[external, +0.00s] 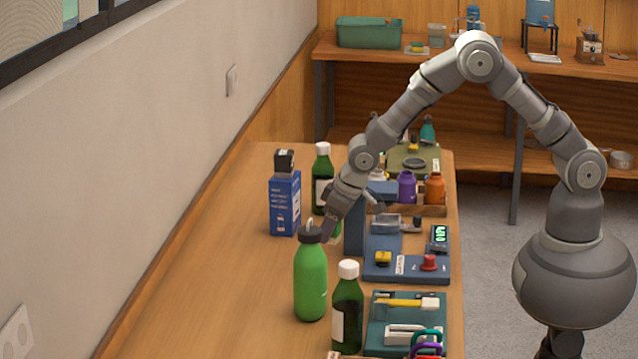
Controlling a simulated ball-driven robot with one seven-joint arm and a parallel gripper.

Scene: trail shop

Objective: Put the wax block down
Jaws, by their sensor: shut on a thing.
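My gripper (328,232) is shut, pointing down and left at the end of the arm, close behind and right of the dark cap of the bright green bottle (311,280). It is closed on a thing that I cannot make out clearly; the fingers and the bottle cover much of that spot. A small green patch shows beside the fingertips, and I cannot tell whether it is the wax block. I cannot tell whether the held thing touches the table (220,290).
A blue box (285,205) with a dark item on top stands left of my gripper. Dark green white-capped bottles stand behind (322,178) and in front (347,315). A blue device (395,265) and trays line the right edge. The table's left side is clear.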

